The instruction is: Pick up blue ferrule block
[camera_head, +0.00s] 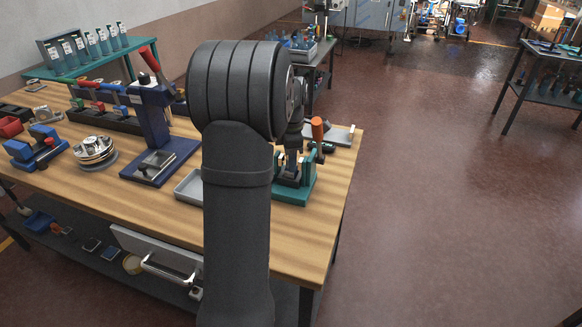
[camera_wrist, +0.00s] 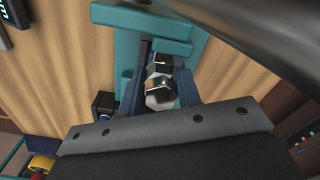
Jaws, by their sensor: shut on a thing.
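My gripper (camera_wrist: 157,72) reaches down over a teal-green fixture (camera_wrist: 140,22) in the wrist view. Its dark fingers are shut around a piece with shiny metal, faceted ends, which I take as the blue ferrule block (camera_wrist: 160,93). The block's blue part is largely hidden by the fingers and wrist. The head view shows the green fixture (camera_head: 297,190) near the bench's right edge, with my wrist just above it. My arm hides part of this area, and the grip itself is unclear there. I cannot tell whether the block still touches the fixture.
An orange-handled tool (camera_head: 317,130) stands close behind the fixture. A grey tray (camera_head: 189,187) lies to its left. A dark blue press (camera_head: 155,130) with a red lever and a round metal part (camera_head: 95,151) stand farther left. The bench's right edge is close.

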